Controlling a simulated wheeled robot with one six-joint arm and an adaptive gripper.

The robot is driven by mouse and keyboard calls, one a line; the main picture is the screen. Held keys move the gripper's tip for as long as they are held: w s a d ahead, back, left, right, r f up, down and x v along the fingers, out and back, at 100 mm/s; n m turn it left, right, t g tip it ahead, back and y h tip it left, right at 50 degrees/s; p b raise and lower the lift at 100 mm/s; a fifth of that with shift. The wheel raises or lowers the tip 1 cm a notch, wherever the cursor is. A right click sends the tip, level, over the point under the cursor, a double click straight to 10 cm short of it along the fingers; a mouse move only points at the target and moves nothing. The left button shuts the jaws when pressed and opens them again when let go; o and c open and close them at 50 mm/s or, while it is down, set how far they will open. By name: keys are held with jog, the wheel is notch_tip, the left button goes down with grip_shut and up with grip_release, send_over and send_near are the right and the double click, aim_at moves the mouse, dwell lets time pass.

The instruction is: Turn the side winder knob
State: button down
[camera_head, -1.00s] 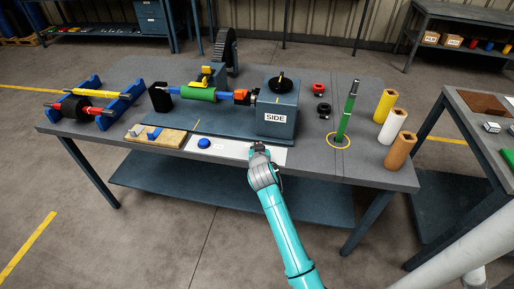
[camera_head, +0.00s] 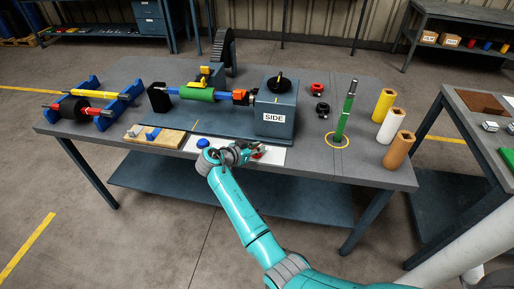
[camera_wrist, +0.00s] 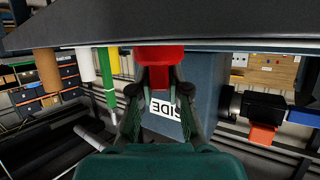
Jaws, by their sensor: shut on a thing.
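The side winder is a grey-blue box (camera_head: 273,121) with a white SIDE label. The red piece also shows at the fingertips in the head view (camera_head: 257,155).
A green roll (camera_head: 197,94) lies on a shaft left of the box. A blue button (camera_head: 203,143) is beside my gripper. Red (camera_head: 317,88) and black rings, a green upright rod (camera_head: 344,115) and several coloured tubes stand to the right. The table's front edge is below my gripper.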

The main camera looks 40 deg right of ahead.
jog(key=shift+f+m+g, duration=0.1)
jog(key=shift+m+g, duration=0.9)
jog(key=shift+g, duration=0.3)
jog(key=shift+s, duration=0.1)
jog(key=c, duration=1.1)
grip_release()
jog(key=shift+c, duration=0.2)
jog(key=shift+a, duration=0.1)
jog(key=shift+a+r, duration=0.2)
jog(key=shift+a, duration=0.1)
jog(key=v, duration=1.1)
jog(key=shift+w, duration=0.2)
jog(key=shift+r, duration=0.1)
